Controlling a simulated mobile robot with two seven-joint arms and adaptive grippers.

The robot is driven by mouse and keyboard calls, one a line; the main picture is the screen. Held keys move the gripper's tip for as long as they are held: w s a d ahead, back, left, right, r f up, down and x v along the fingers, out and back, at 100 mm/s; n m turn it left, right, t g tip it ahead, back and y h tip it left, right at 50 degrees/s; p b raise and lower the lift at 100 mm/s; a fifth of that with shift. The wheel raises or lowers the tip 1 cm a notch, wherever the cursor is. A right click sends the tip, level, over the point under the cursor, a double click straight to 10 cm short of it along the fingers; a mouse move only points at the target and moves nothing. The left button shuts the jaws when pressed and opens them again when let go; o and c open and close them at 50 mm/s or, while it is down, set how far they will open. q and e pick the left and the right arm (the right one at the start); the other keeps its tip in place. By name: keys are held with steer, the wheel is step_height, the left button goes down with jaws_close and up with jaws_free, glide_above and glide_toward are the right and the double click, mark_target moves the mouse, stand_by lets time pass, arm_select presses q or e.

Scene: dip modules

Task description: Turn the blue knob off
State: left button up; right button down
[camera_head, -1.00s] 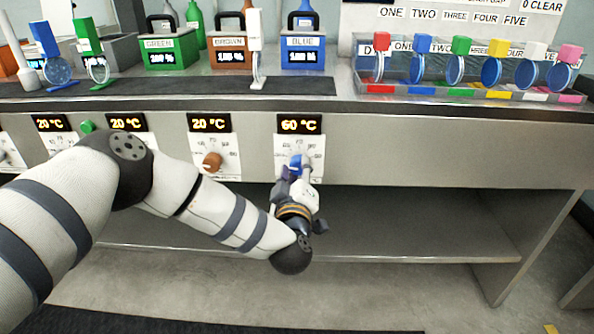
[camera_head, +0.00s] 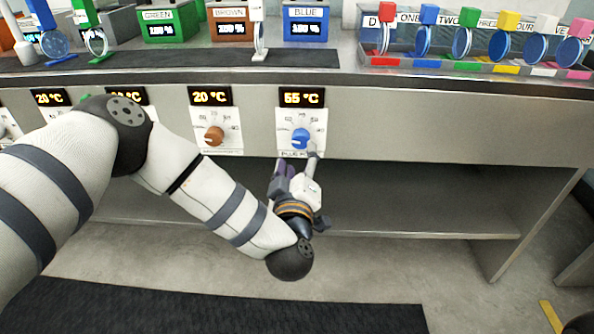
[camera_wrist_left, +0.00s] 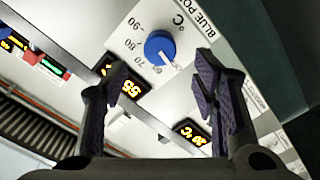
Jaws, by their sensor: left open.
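The blue knob (camera_head: 300,138) sits on a white dial plate on the bench front, under a display (camera_head: 301,98) reading 55 °C. In the left wrist view the blue knob (camera_wrist_left: 160,47) shows a white pointer near the 60 and 70 marks. My left gripper (camera_head: 298,167) is just below the knob, apart from it. In the left wrist view its two fingers (camera_wrist_left: 165,85) are spread wide with nothing between them, and the knob lies beyond the tips. My right gripper is not in view.
An orange-brown knob (camera_head: 214,136) under a 20 °C display is to the left. The blue box (camera_head: 305,28) and a rack of coloured-capped dishes (camera_head: 470,66) stand on the bench top. A lower shelf (camera_head: 420,195) lies below the panel.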

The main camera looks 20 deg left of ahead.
arm_select(q)
steer(key=v, duration=0.6)
